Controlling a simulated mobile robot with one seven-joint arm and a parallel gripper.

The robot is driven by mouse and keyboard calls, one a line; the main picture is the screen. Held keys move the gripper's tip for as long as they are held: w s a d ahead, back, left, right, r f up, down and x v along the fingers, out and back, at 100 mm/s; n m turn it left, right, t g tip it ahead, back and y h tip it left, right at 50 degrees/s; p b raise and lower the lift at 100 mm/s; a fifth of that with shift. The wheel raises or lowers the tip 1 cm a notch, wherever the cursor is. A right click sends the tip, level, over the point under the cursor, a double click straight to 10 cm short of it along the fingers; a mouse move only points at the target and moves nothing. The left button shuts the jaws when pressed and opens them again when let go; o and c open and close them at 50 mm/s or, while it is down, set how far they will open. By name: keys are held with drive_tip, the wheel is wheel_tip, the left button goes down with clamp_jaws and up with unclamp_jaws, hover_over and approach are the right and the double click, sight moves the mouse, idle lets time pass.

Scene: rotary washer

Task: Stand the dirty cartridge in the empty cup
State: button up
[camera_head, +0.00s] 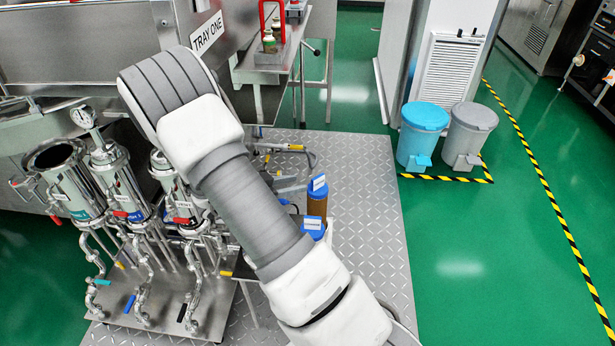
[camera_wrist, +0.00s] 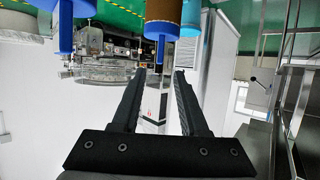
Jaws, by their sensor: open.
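A brown cartridge with a blue cap and a white label (camera_head: 317,204) stands upright right of my arm in the head view. A second blue cap with a label (camera_head: 313,227) shows just in front of it; its body is mostly hidden. An open-topped steel cup (camera_head: 62,183) stands at the far left of the row of cups. In the wrist view my gripper (camera_wrist: 160,73) is open and empty. The brown cartridge (camera_wrist: 162,14) hangs down from the top edge, its narrow blue end lined up with the gap between the fingertips. My arm hides the gripper area in the head view.
Two more steel housings (camera_head: 120,180) stand beside the open cup, with valves and pipes below. A steel washer marked TRAY ONE (camera_head: 100,45) is behind. A blue bin (camera_head: 421,130) and a grey bin (camera_head: 469,132) stand right. Diamond-plate floor (camera_head: 365,230) is clear.

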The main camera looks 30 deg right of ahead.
drive_tip(key=v, duration=0.2)
drive_tip(key=shift+s+a+r, duration=0.1)
drive_tip(key=shift+a+r, duration=0.05)
drive_tip(key=shift+a, duration=0.2)
